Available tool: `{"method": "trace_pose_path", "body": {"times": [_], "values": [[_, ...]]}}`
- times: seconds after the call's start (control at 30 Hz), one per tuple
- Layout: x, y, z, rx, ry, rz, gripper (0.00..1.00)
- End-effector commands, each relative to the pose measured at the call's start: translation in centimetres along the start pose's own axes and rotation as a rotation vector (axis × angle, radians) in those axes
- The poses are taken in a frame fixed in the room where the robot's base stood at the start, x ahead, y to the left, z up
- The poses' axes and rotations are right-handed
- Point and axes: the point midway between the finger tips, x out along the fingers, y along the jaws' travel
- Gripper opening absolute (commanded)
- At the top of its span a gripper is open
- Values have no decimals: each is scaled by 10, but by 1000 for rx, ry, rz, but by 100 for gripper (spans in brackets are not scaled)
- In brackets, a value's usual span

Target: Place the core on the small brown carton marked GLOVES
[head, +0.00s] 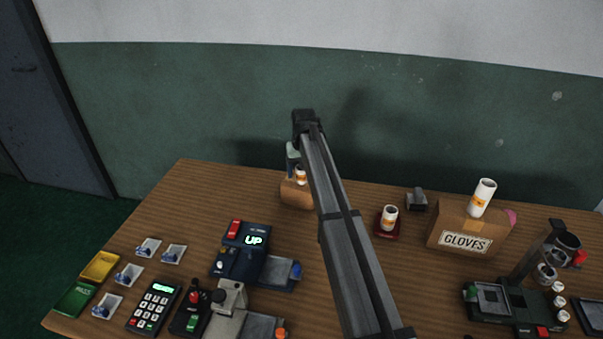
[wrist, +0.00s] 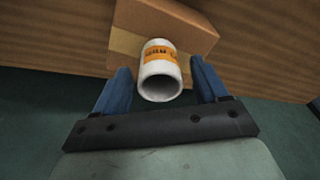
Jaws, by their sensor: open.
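A white core (wrist: 160,79) with an orange label is on a brown carton (wrist: 185,22) in the wrist view, its open end facing the camera. My gripper (wrist: 160,65) is open, with one blue finger on each side of this core and gaps between. In the head view this core (head: 301,175) shows small beside my arm, on a brown carton (head: 294,195) partly hidden by the arm. The brown carton marked GLOVES (head: 465,243) stands at the right, with a taller white, orange-labelled roll (head: 484,197) upright on top.
Another orange-labelled roll (head: 390,217) stands on a dark red base (head: 387,232). A small grey object (head: 416,199) sits left of the GLOVES carton. Devices and a keypad (head: 154,305) fill the front left; a dark machine (head: 515,305) stands front right. Bare wooden table (head: 215,195) shows at the back left.

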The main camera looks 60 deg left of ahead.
Motion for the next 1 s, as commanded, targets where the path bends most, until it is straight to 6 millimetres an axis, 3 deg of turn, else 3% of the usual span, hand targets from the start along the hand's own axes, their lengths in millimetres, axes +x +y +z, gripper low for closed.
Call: {"method": "trace_pose_path", "body": {"times": [0.3,0.5,0.7,1.0], "values": [[-60,0,0,0,2,0,73],[-89,0,0,0,1,0,73],[-103,0,0,0,1,0,73],[-106,0,0,0,0,0,73]]}}
